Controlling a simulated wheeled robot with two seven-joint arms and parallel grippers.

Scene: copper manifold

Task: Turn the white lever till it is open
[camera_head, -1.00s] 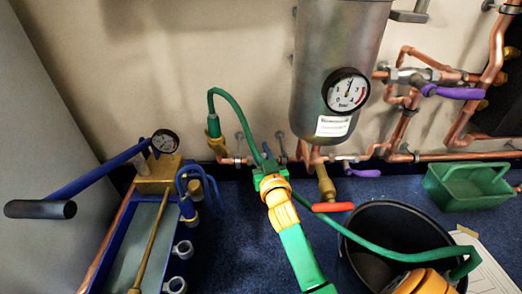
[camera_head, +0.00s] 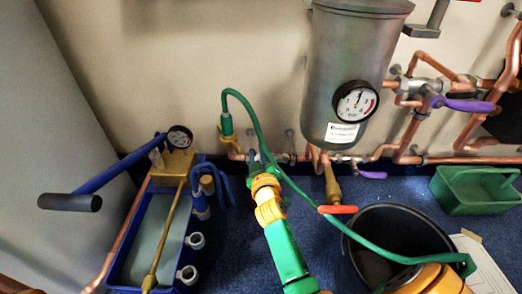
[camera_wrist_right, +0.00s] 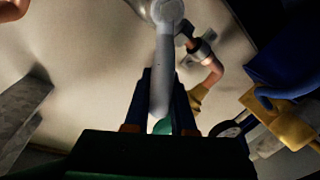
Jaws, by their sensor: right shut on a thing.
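The white lever (camera_wrist_right: 163,65) shows in the right wrist view as a pale handle running from a round hub at the top down between the fingers. My right gripper (camera_wrist_right: 160,100) is shut on its lower end. In the head view my right gripper (camera_head: 256,166) is at the low pipework by the wall, right of the green hose's upper fitting (camera_head: 227,126). There the gripper covers most or all of the lever. My left gripper is not in view.
A steel tank with a gauge (camera_head: 355,101) hangs right of the gripper. A green hose (camera_head: 330,223) crosses over a black bucket (camera_head: 356,260). A red-handled valve (camera_head: 337,209) stands close by. A blue pump (camera_head: 120,255) with a long handle sits at left.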

